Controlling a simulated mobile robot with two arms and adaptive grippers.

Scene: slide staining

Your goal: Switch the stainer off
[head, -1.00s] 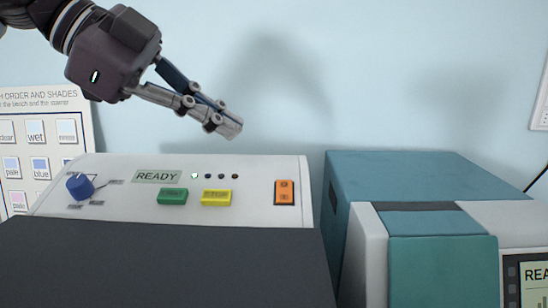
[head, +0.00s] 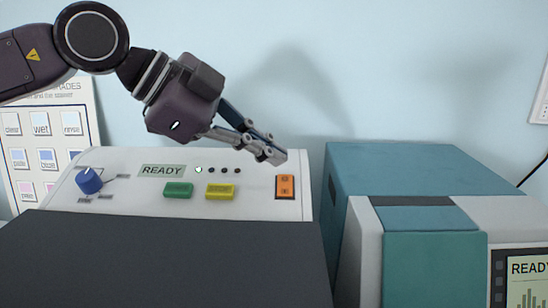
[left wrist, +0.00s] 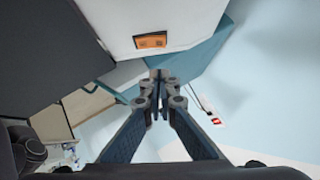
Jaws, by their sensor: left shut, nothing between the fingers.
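The stainer's white panel (head: 128,193) shows in the head view with a READY display (head: 161,170) and one lit lamp (head: 198,170) in a row. An orange rocker switch (head: 285,187) sits at the panel's right end. It also shows in the left wrist view (left wrist: 151,41), beyond my fingertips. My left gripper (head: 279,157) is shut and empty, with its tips just above the switch in the head view and apart from it. The fingers also show in the left wrist view (left wrist: 156,80). My right gripper is not in view.
A blue knob (head: 89,181), a green button (head: 178,190) and a yellow button (head: 220,191) are on the panel. The dark lid (head: 165,262) lies in front. A teal machine (head: 430,170) stands at the right. A chart (head: 45,150) is behind at the left.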

